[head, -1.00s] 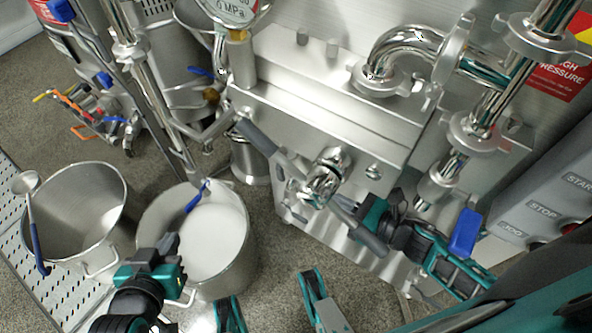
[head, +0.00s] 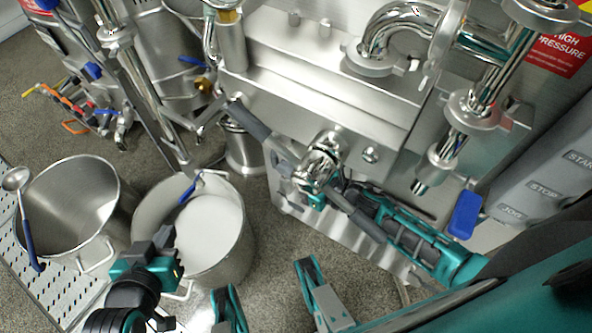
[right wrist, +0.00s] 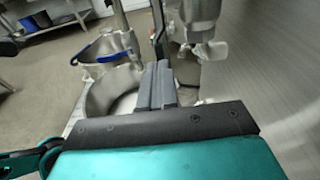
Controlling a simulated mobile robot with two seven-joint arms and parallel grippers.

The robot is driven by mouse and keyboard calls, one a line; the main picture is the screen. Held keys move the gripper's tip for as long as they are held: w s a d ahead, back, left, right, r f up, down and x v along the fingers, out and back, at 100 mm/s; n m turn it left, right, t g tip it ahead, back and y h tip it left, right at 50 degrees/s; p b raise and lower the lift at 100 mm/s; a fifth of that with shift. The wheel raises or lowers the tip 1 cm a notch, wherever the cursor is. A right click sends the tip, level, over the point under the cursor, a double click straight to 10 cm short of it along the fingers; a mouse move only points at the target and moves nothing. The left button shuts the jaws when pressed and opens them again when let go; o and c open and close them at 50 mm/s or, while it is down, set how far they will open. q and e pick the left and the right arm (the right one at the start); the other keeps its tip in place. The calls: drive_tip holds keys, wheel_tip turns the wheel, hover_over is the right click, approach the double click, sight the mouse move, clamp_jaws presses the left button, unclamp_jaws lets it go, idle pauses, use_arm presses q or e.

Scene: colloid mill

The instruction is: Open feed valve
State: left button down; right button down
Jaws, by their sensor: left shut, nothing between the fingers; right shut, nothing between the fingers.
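A lever with a blue grip (head: 466,214) hangs at the right beside the steel outlet pipe (head: 437,170). A long bar with dark grey grips (head: 358,217) crosses a chrome fitting (head: 322,165) at the front of the steel machine. I cannot tell which of these is the feed valve. My right gripper (head: 318,196) is shut and empty, partly hidden by the bar and fitting. Its closed grey fingers (right wrist: 157,84) show in the right wrist view. My left gripper (head: 166,238) is shut and empty, in front of the bucket of white material.
The bucket (head: 247,240) with white contents stands left of the machine, with a blue-handled utensil at its rim. An empty steel pot (head: 70,170) with a ladle stands further left on a perforated platform (head: 62,290). A control panel (head: 545,180) is at right.

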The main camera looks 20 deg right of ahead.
use_arm(q)
drive_tip(key=shift+d+f+b, duration=0.15)
drive_tip(key=shift+d+b, duration=0.3)
drive_tip(key=shift+b, duration=0.3)
use_arm(e)
drive_tip(key=shift+w+a+f, duration=0.2)
drive_tip(key=shift+w+a, duration=0.25)
drive_tip(key=shift+w, duration=0.05)
use_arm(q)
drive_tip(key=shift+s, duration=0.15)
